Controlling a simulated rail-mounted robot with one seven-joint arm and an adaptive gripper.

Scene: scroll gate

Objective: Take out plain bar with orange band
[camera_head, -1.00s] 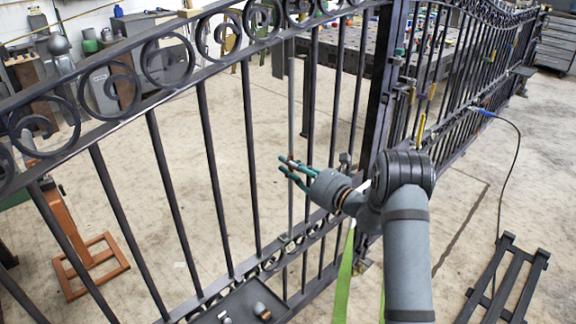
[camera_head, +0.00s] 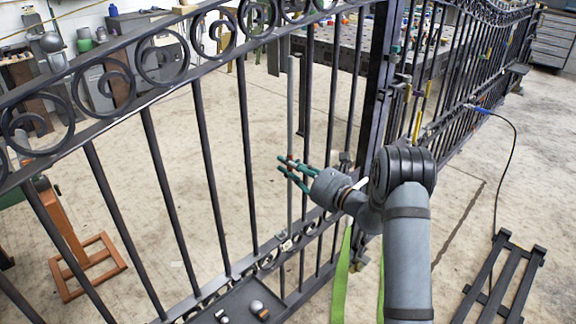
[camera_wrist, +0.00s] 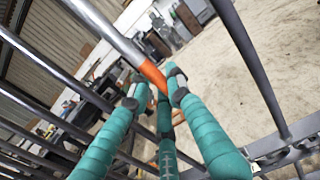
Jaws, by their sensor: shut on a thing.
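The plain grey bar with the orange band (camera_head: 290,95) stands nearly upright at the gate, among its fixed dark bars. Its top end shows below the gate's upper rail, with a gap between. Its lower end is near a small light fitting (camera_head: 287,244) on the lower rail; whether it touches is unclear. My gripper (camera_head: 284,165), with green fingers, is shut on the bar around its middle. In the wrist view the fingertips (camera_wrist: 153,85) close around the orange band (camera_wrist: 152,74), partly hiding it. The bar's grey upper part (camera_wrist: 105,30) runs up and left.
Fixed gate bars (camera_head: 213,180) stand left and right of the held bar. A dark tray (camera_head: 235,300) with small parts is below the lower rail. An orange stand (camera_head: 85,265) and a work table (camera_head: 345,40) are behind the gate.

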